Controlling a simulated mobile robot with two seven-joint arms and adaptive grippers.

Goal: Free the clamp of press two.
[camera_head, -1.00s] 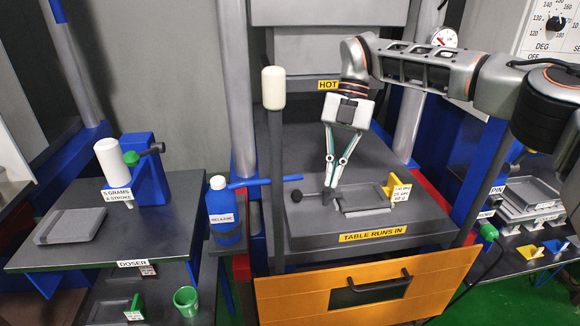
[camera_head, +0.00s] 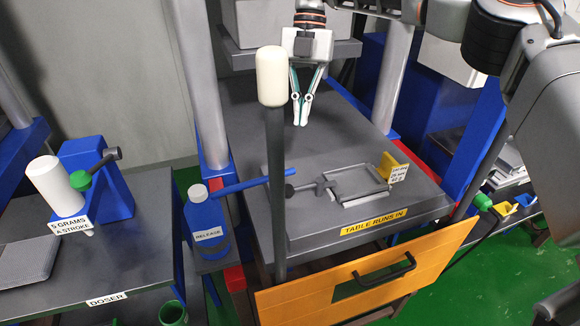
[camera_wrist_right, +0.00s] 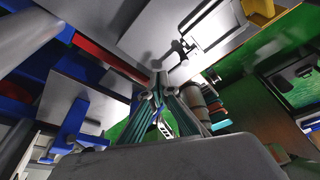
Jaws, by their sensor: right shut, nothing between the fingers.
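The clamp (camera_head: 322,186) on the press table (camera_head: 235,113) is a small grey block with a rod ending in a black knob (camera_head: 290,190) that points left. It sits at the left edge of a shallow grey rectangular mould (camera_head: 357,193), and I cannot tell whether it presses on it. The clamp also shows in the wrist view (camera_wrist_right: 184,46). My right gripper (camera_head: 301,123) is shut and empty, fingers pointing down, above the table and behind the clamp, apart from it. My left gripper is not in view.
A tall lever with a cream knob (camera_head: 271,77) stands just left of the clamp. A blue bar (camera_head: 240,187) reaches toward it above the RELEASE bottle (camera_head: 205,225). An orange guard (camera_head: 345,292) fronts the table. A yellow tag holder (camera_head: 392,165) stands right of the mould.

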